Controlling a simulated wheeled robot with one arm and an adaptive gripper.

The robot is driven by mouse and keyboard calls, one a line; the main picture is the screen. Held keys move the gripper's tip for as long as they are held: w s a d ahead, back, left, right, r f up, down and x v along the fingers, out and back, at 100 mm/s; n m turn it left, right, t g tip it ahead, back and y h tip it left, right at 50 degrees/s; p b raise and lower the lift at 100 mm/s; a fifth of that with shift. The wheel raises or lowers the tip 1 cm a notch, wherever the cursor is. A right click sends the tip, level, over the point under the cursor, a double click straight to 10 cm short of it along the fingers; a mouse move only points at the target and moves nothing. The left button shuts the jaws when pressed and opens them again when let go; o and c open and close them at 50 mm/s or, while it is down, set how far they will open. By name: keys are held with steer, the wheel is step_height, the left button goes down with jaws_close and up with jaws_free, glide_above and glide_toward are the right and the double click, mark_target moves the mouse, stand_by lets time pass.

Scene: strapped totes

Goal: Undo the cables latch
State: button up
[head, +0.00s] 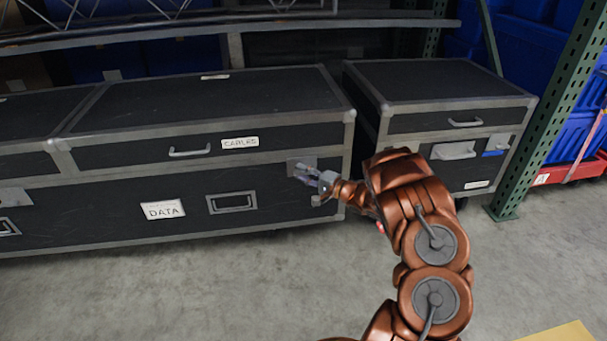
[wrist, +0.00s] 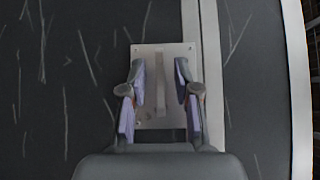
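The cables case is a large black case with grey edging, and its label (head: 240,143) reads CABLES. Its latch (head: 302,162) is a grey metal plate near the right end of the front, at the lid seam. In the wrist view the latch plate (wrist: 160,55) has a slim raised upright bar on it. My gripper (head: 308,174) is in front of the latch. I cannot tell whether the fingers touch the plate.
A recessed handle (head: 232,203) and a DATA label (head: 163,210) are on the case front. A smaller black case (head: 445,90) stands to the right, behind my arm. A green rack post (head: 560,110) is at the far right. Concrete floor (head: 200,290) in front is clear.

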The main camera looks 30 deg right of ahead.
jaws_close()
